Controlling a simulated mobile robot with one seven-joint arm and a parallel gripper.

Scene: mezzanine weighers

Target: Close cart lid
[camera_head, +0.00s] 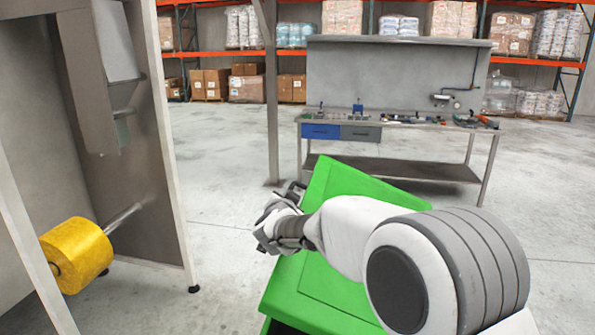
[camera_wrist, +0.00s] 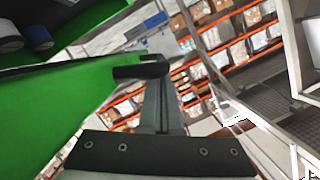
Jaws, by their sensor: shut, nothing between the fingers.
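The green cart (camera_head: 312,290) stands in front of me, with its lid (camera_head: 352,180) tilted; my arm covers much of it. A dark gap shows under the green edge at the bottom of the head view. I cannot tell the lid's exact angle. My gripper (camera_head: 291,190) is at the left edge of the lid, shut and empty. In the wrist view my gripper's fingers (camera_wrist: 148,70) are together, just right of a green panel (camera_wrist: 60,95). I cannot tell whether they touch it.
A grey metal cabinet frame with a yellow roll (camera_head: 77,255) stands at the left. A workbench (camera_head: 395,125) with tools is behind the cart, beside a grey post (camera_head: 270,100). Racks with boxes (camera_head: 247,85) line the back. The floor between cabinet and cart is clear.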

